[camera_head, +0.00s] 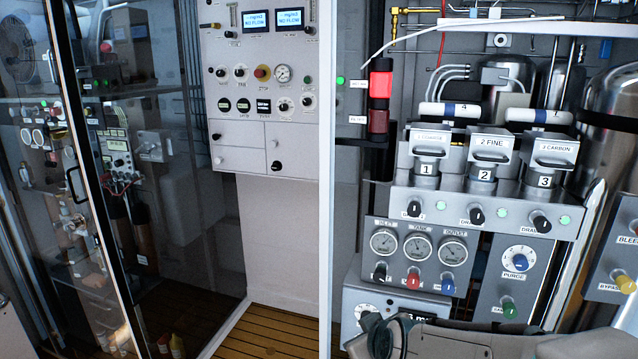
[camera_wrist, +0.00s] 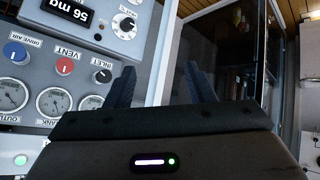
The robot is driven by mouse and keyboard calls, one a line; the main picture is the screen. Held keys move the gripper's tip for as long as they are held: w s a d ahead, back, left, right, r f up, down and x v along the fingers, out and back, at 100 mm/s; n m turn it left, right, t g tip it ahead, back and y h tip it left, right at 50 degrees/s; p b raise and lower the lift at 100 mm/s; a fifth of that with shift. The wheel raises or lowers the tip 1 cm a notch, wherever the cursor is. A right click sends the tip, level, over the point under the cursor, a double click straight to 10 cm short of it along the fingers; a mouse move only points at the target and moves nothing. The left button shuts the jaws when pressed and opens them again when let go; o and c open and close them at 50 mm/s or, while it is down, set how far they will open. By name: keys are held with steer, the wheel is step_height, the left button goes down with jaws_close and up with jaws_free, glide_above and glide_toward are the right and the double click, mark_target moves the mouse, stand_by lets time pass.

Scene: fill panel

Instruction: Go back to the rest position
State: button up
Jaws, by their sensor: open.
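My gripper (camera_wrist: 162,82) shows in the wrist view with its two dark fingers apart and nothing between them. It is in front of a grey fill panel (camera_wrist: 75,80), which looks upside down there, with a red knob, a blue knob and several gauges to the left of the fingers. In the head view the fill panel (camera_head: 345,245) stands on the right, and grey parts of my arm cover its lower edge at the bottom. The fingertips cannot be made out in the head view.
Filter housings 1, 2 and 3 (camera_head: 484,160) stand above the gauges. A red lit lamp (camera_head: 381,84) is left of them. A glass-walled cabinet (camera_head: 165,230) fills the left. A white control panel (camera_head: 240,135) hangs in the middle, with bare wall and wooden floor (camera_head: 270,328) below.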

steer(key=s+d+r+m+g+h+p, duration=0.1)
steer(key=s+d+r+m+g, duration=0.1)
steer(key=s, duration=0.5)
steer(key=s+d+r+m+g+p, duration=0.1)
steer(key=s+d+m+g+p, duration=0.1)
steer(key=s+d+m+g, duration=0.2)
steer(key=s, duration=0.3)
steer(key=shift+s+r+h, duration=0.15)
steer(key=shift+r+h, duration=0.25)
